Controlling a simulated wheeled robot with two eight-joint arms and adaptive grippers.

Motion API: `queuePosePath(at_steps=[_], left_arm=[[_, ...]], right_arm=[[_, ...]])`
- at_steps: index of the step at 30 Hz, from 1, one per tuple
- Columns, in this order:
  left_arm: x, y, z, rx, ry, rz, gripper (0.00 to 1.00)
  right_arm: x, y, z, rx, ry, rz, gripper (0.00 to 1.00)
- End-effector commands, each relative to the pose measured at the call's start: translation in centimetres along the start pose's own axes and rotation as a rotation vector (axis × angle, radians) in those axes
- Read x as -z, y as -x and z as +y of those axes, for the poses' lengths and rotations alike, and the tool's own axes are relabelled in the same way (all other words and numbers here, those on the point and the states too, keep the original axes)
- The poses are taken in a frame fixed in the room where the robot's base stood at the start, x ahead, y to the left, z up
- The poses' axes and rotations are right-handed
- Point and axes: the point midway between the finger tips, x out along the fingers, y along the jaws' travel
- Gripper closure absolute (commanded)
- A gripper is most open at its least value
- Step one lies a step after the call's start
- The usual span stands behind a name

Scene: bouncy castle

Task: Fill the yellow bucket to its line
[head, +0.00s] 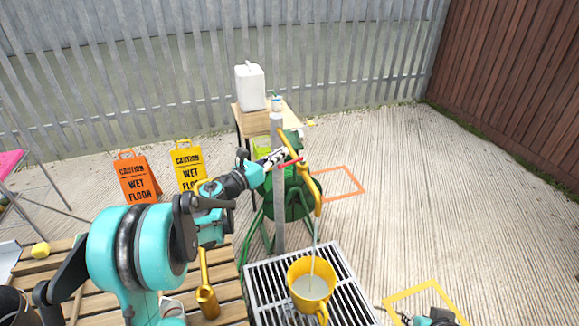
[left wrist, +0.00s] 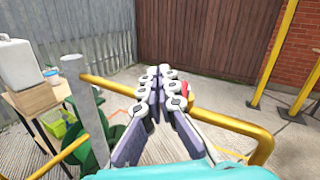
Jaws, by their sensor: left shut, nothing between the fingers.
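The yellow bucket (head: 296,272) stands upright on a metal grate. A thin stream of water (head: 315,236) falls into it from the yellow spout (head: 317,190), and pale liquid (head: 310,287) shows inside. I cannot make out the fill line. The spout pipe comes off a grey post (head: 277,205) with a red lever (head: 289,163). My left gripper (head: 276,157) is shut and empty, right by the lever. In the left wrist view its fingers (left wrist: 163,82) are together, with the red lever (left wrist: 186,92) just beside them. Part of my right gripper (head: 425,319) seems to show at the bottom edge; its fingers are unclear.
The grate (head: 345,296) lies beside wooden slats (head: 220,287). A green hose reel (head: 295,205) stands behind the post. A small table (head: 245,119) holds a white canister (head: 250,88). Two wet-floor signs (head: 138,178) stand left. Concrete on the right is largely clear.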

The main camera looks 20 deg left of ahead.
Motion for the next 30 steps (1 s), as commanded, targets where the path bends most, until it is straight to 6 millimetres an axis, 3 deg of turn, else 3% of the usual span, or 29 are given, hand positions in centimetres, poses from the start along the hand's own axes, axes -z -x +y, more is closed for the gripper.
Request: queuePosePath(at_steps=[1,6,14,20,30], left_arm=[[-0.4,-1.8,-0.8,-0.043,-0.004,-0.01,1.0],[-0.7,-5.8,-1.6,-0.244,-0.013,-0.046,1.0],[-0.2,-8.3,-4.5,-0.56,-0.024,-0.066,1.0],[0.9,-7.2,-8.1,-0.804,-0.037,-0.05,1.0],[3.1,-0.3,-16.2,-1.193,-0.079,0.02,1.0]], right_arm=[[0.4,0.5,0.0,0.0,0.0,0.0,0.72],[1.0,1.3,0.0,0.0,0.0,0.0,0.72],[1.9,2.6,0.0,0.0,0.0,0.0,0.72],[2.6,3.6,0.0,0.0,0.0,0.0,0.72],[3.6,5.0,0.0,0.0,0.0,0.0,0.72]])
